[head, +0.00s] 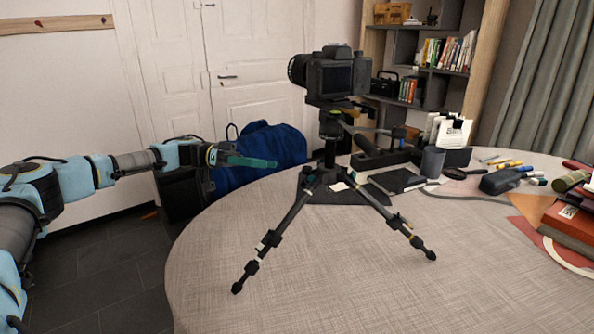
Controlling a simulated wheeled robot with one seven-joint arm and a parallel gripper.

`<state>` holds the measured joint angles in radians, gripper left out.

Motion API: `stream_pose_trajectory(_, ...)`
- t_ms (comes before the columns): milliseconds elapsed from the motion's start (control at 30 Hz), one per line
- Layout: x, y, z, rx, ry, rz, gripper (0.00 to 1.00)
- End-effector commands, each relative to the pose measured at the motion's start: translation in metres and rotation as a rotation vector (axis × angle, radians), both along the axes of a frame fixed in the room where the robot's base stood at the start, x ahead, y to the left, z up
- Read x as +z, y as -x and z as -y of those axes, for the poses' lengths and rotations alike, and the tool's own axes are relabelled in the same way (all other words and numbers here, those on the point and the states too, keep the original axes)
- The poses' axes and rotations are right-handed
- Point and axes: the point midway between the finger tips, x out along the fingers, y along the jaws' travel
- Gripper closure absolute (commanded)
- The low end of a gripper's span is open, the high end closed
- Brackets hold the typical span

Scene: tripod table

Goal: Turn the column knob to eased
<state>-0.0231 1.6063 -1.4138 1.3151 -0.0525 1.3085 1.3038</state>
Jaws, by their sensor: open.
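A black tripod (290,219) stands on the round table with its legs splayed, and a camera (334,78) is mounted on its head. A small dark part (309,181) sticks out on the left of the tripod's collar, below the centre column (330,153). It looks like the column knob, but it is too small to tell its setting. My gripper (270,163) is left of the column, a little above the collar's height in the picture. It points right, open and empty, apart from the tripod. Its fingers are seen nearly edge-on.
The round table (400,290) is clear at the front. Behind the tripod are a dark notebook (397,181), a grey cup (432,162) and a desk organiser. Pens, a grey case (503,181) and books (575,228) lie at right. A blue bag (270,147) is behind my gripper.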

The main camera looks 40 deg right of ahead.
Motion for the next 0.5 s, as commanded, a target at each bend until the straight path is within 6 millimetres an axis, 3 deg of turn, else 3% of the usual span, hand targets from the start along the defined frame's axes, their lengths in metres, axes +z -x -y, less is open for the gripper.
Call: stream_pose_trajectory(500,0.003,0.075,0.044,-0.003,-0.004,0.000,0.43)
